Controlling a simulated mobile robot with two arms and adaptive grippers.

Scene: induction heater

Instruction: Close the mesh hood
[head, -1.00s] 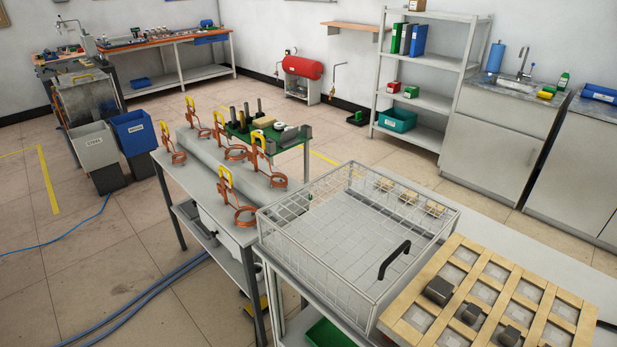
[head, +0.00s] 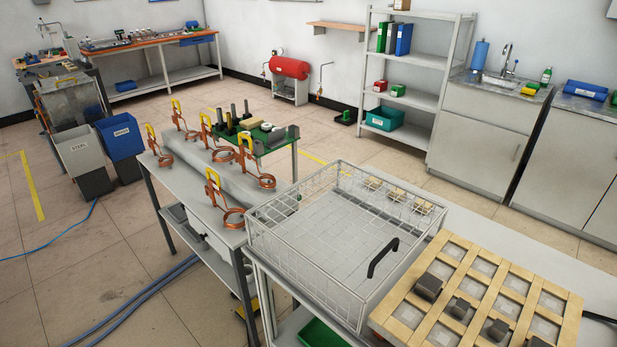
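The mesh hood (head: 280,253) is a pale wire-mesh box at the front end of the white table, right of centre in the head view. Its mesh walls stand around a flat grey-white surface. A black curved handle (head: 382,257) shows at its right front side. Small pale wooden pieces (head: 396,196) show at its far right side. I cannot tell from this view whether the hood is fully down. Neither of my grippers is in view.
Copper coils with yellow tops (head: 226,212) stand on the table left of the hood. A wooden grid rack (head: 480,296) holding dark grey blocks lies close at the right front. Floor left of the table is mostly clear, with blue hoses.

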